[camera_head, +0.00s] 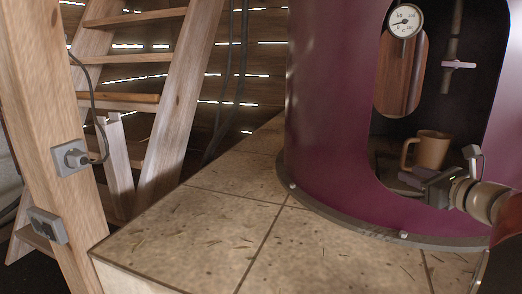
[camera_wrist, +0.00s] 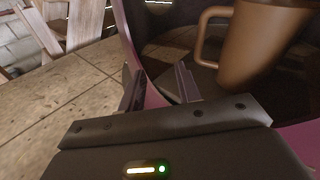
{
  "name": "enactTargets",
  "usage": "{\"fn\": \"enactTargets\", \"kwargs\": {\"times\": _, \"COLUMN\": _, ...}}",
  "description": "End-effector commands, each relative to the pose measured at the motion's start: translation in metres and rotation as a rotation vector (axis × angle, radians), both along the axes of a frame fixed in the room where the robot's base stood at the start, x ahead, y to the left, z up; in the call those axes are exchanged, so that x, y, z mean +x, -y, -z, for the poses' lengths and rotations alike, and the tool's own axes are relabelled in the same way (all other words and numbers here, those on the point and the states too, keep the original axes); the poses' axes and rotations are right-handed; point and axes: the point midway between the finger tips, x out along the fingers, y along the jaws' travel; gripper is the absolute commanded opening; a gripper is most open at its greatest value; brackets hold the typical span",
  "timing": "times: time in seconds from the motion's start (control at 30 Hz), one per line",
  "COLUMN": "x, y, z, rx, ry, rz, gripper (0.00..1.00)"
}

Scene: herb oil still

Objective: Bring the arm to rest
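My gripper (camera_head: 414,180) reaches in from the right edge in the head view, at the lower part of the opening in the purple still. In the wrist view my gripper (camera_wrist: 160,84) has its two fingers apart with nothing between them. A brown mug (camera_head: 432,149) stands upright inside the opening, just behind my gripper and apart from its fingers as far as I can see. The mug also shows in the wrist view (camera_wrist: 262,42), beyond the right finger, its handle to the left. My gripper partly hides the mug's surroundings.
A gauge (camera_head: 405,20) and a small valve (camera_head: 458,65) sit in the opening above the mug. A wooden post with a plugged socket (camera_head: 72,158) and wooden steps (camera_head: 120,98) stand left.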

Motion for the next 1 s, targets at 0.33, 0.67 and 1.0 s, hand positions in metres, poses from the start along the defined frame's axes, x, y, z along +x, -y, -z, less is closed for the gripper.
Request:
{"fn": "enactTargets", "kwargs": {"times": 0.33, "x": -0.097, "y": -0.235, "z": 0.044, "rx": -1.058, "ry": -0.138, "rz": -0.736, "gripper": 0.34}}
{"fn": "enactTargets", "kwargs": {"times": 0.67, "x": -0.221, "y": -0.272, "z": 0.088, "rx": -2.131, "ry": 0.097, "rz": -1.432, "gripper": 0.34}}
{"fn": "enactTargets", "kwargs": {"times": 1.0, "x": -0.238, "y": -0.263, "z": 0.095, "rx": -2.375, "ry": 0.177, "rz": -1.576, "gripper": 0.34}}
